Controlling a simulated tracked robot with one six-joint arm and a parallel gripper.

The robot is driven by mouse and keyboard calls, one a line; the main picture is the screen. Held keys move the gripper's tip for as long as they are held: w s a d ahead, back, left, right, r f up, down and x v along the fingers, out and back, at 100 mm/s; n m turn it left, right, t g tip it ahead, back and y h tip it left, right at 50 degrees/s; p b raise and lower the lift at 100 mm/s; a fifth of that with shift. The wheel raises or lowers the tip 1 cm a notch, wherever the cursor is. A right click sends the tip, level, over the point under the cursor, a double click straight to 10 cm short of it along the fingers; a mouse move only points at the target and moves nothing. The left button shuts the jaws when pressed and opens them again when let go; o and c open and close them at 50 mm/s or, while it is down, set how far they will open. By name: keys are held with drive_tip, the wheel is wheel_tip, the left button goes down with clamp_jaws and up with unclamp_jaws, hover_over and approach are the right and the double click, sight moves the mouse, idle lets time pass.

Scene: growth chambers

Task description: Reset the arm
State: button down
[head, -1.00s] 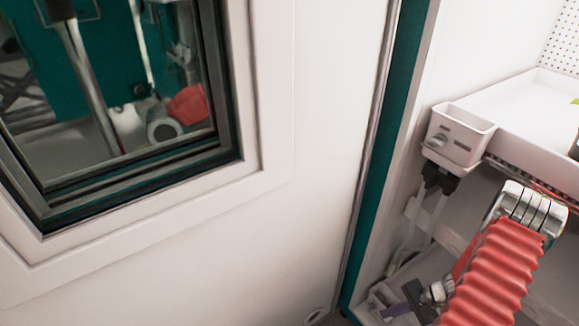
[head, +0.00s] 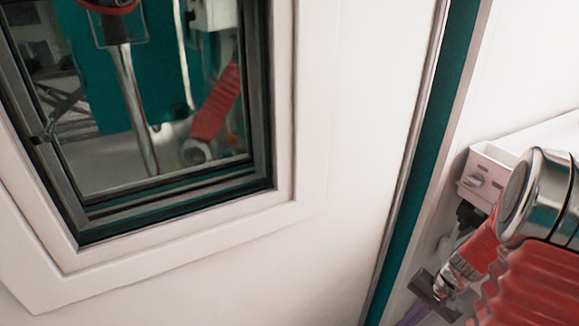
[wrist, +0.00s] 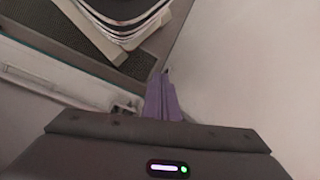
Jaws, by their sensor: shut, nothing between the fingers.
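My arm (head: 540,275), with a red ribbed sleeve and shiny metal joints, fills the lower right of the head view. My gripper (head: 415,316) is at the bottom edge there, with its dark body above purple fingers and its tips cut off. In the wrist view, the purple fingers of my gripper (wrist: 163,97) lie together beyond the dark gripper body. They look shut, with nothing seen between them.
A white panel with a dark-framed window (head: 175,205) stands at left; the glass reflects a red arm. A teal strip (head: 415,170) runs beside it. A white box (head: 483,172) on a white tray sits behind my arm. White wall lies at upper right.

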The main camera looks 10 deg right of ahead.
drive_tip(key=s+a+r+n+t+h, duration=0.1)
drive_tip(key=s+a+r+n+t, duration=0.1)
drive_tip(key=a+r, duration=0.4)
drive_tip(key=s+a+r+n+t+h, duration=0.1)
drive_tip(key=s+a+r+n+h, duration=0.1)
drive_tip(key=a+r+n, duration=0.2)
drive_tip(key=s+a+r+n+t+h, duration=0.1)
drive_tip(key=a+r, duration=0.8)
drive_tip(key=r, duration=0.9)
drive_tip(key=s+n+t, duration=0.1)
drive_tip(key=n, duration=0.1)
drive_tip(key=shift+s+a+n+t, duration=0.15)
drive_tip(key=shift+s+n+t, duration=0.15)
drive_tip(key=shift+s, duration=0.05)
